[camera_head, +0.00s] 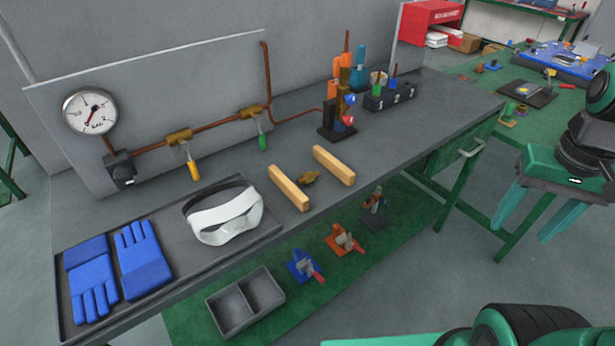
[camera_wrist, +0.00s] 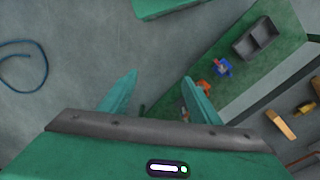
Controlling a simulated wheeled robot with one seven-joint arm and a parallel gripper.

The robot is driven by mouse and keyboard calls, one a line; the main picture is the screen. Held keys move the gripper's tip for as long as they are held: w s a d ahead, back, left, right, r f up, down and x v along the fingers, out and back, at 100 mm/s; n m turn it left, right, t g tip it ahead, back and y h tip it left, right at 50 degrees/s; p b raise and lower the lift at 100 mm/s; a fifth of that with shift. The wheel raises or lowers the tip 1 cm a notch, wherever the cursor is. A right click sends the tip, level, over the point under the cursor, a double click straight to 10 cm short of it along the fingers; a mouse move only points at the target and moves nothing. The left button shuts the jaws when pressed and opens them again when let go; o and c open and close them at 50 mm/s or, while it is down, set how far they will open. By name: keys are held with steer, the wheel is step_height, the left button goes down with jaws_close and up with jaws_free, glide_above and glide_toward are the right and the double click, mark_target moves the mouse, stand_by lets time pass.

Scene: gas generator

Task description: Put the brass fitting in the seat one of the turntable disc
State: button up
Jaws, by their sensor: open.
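The brass fitting (camera_head: 308,178) lies on the grey workbench (camera_head: 385,130) between two wooden blocks. It also shows at the right edge of the wrist view (camera_wrist: 305,107). My gripper (camera_head: 532,222) is open and empty, pointing down over the floor to the right of the bench, well apart from the fitting. In the wrist view, its two teal fingers (camera_wrist: 159,77) are spread with bare floor between them. A dark plate with a small yellowish round piece (camera_head: 523,89) lies on the far green table; I cannot tell whether it is the turntable disc. No numbered seat is readable.
Wooden blocks (camera_head: 288,188) (camera_head: 333,165) flank the fitting. A white visor (camera_head: 225,216) and blue gloves (camera_head: 143,262) lie in a tray at left. Valves and a black box (camera_head: 390,97) stand at the back. A green lower shelf (camera_head: 370,255) holds clamps and a bin.

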steer(key=w+a+n+t, duration=0.1)
steer(key=w+a+n, duration=0.3)
steer(key=w+a, duration=0.5)
steer(key=n+t+y, duration=0.2)
steer(key=n+y, duration=0.1)
steer(key=n, duration=0.5)
glide_toward(313, 174)
steer(key=x, duration=0.3)
steer(key=shift+a+r, duration=0.1)
steer(key=shift+a, duration=0.1)
steer(key=shift+x, duration=2.9)
steer(key=shift+w, duration=0.15)
steer(key=shift+c, duration=0.3)
steer(key=c, duration=1.2)
steer(key=shift+o, duration=0.2)
steer(key=shift+r, duration=0.15)
